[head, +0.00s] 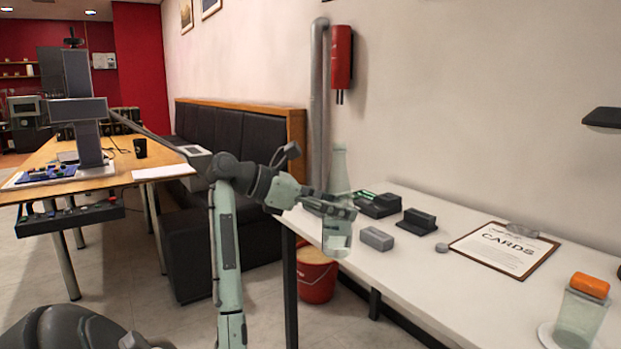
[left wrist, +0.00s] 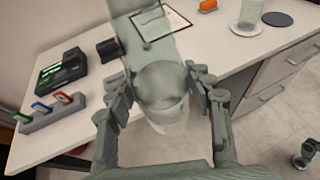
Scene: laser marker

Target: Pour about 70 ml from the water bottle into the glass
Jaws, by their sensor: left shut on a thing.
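In the left wrist view the bottle (left wrist: 150,45) lies between the fingers (left wrist: 160,92) and blocks the middle. The glass (head: 579,318) stands on a pale round saucer at the lower right, well apart from the bottle; it also shows in the left wrist view (left wrist: 250,14). My right gripper is not seen.
The white table (head: 462,290) holds a grey block (head: 377,238), dark devices (head: 417,222), a clipboard (head: 503,250) and an orange thing (head: 590,285) beside the glass. A dark round coaster (left wrist: 277,19) lies near the glass. A red bucket (head: 316,283) stands below the table.

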